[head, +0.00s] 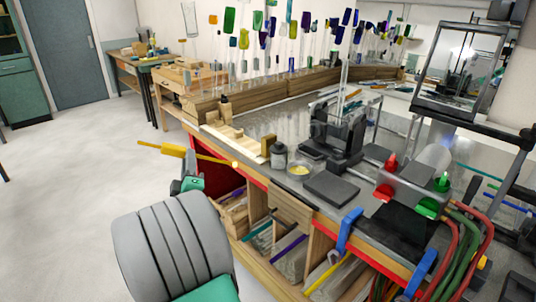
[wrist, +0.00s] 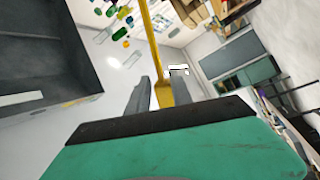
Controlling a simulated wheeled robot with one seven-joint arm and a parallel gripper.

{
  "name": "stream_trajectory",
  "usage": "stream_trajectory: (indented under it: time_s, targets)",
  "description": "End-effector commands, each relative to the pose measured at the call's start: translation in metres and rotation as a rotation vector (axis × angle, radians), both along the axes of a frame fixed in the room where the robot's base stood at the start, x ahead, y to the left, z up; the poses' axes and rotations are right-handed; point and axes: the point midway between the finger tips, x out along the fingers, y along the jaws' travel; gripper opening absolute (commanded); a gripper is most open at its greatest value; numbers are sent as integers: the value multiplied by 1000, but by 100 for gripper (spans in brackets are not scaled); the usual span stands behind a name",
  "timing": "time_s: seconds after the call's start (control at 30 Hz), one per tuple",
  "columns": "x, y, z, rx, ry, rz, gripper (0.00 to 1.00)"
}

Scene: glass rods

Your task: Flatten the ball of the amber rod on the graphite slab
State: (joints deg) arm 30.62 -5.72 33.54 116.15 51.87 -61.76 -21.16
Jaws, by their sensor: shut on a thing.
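The amber rod (head: 210,158) has a thicker yellow grip part and a small bright ball (head: 236,164) at its right end. My gripper (head: 186,160) is shut on the thicker part. In the wrist view the rod (wrist: 151,35) runs up and away between the two fingers of my gripper (wrist: 161,88). The ball cannot be made out there. The graphite slab (head: 332,189) is a dark flat block lying on the bench near its front edge. The ball is well to the left of the slab and apart from it, near the bench's front left edge.
A small dish (head: 299,169) and a grey jar (head: 278,155) stand between the ball and the slab. A torch with red and green knobs (head: 413,183) and hoses stands right of the slab. A dark press-like device (head: 335,135) stands behind it. Open floor lies left.

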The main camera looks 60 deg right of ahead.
Motion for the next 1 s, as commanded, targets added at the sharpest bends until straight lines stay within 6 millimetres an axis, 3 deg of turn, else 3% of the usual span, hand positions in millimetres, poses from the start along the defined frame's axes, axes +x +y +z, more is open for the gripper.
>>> stream_trajectory:
  time_s: [0.03, 0.2, 0.3, 0.4, 0.57, 0.8, 1.0]
  targets:
    - [-27, -26, 1, -6, 19, -84, 0]
    - [-120, -93, 3, -21, 90, -351, 0]
    - [-171, -117, 5, -24, 125, -483, 0]
    - [-208, -132, 6, -24, 148, -575, 0]
    - [-234, -139, 3, -23, 166, -639, 0]
    - [-235, -140, -35, -24, 168, -641, 0]
    - [-234, -139, -37, -24, 166, -640, 0]
